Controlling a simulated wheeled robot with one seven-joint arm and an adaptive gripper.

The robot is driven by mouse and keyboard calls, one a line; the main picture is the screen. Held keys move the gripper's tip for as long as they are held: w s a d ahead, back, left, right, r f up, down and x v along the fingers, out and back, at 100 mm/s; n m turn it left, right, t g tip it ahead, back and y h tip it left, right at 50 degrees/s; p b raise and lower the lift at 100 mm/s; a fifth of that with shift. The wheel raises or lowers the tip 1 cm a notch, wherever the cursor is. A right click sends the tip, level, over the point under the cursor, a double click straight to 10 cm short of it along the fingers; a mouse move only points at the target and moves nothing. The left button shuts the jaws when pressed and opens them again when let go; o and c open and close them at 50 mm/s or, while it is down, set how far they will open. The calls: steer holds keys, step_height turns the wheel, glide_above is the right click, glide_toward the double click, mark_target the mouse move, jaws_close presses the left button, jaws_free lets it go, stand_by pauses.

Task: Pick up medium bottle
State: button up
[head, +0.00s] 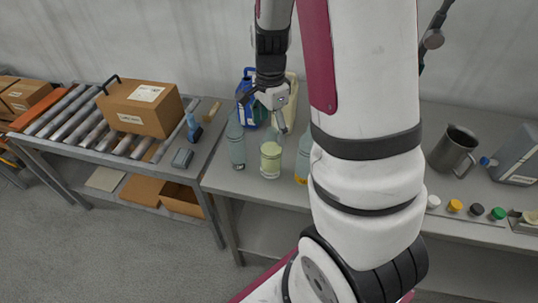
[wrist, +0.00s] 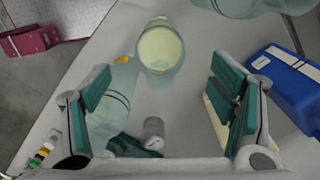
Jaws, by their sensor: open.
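Two translucent green bottles stand on the grey bench. The left bottle (head: 237,148) also shows at the top edge of the wrist view (wrist: 245,6). The right bottle (head: 303,160), with some yellow low down, is partly hidden by my arm; in the wrist view it shows beside the left finger (wrist: 118,85). I cannot tell which is the medium one. A clear vessel with pale yellow-green liquid (head: 270,158) stands between them; it shows ahead of my fingers in the wrist view (wrist: 160,50). My gripper (wrist: 160,112) is open, with nothing held, above the bench's back part.
A blue container (head: 248,108) and a cream one (head: 290,103) stand behind the bottles. A small clear item (wrist: 153,130) is low between my fingers in the wrist view. A steel jug (head: 453,150) and several coloured caps (head: 476,209) are at right. A roller conveyor with a box (head: 142,105) is at left.

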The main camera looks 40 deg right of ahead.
mark_target(271, 144)
steer(key=shift+d+f+p, duration=0.2)
steer(key=shift+f+p, duration=0.25)
steer(key=shift+f, duration=3.15)
steer(key=shift+c, duration=0.4)
jaws_close()
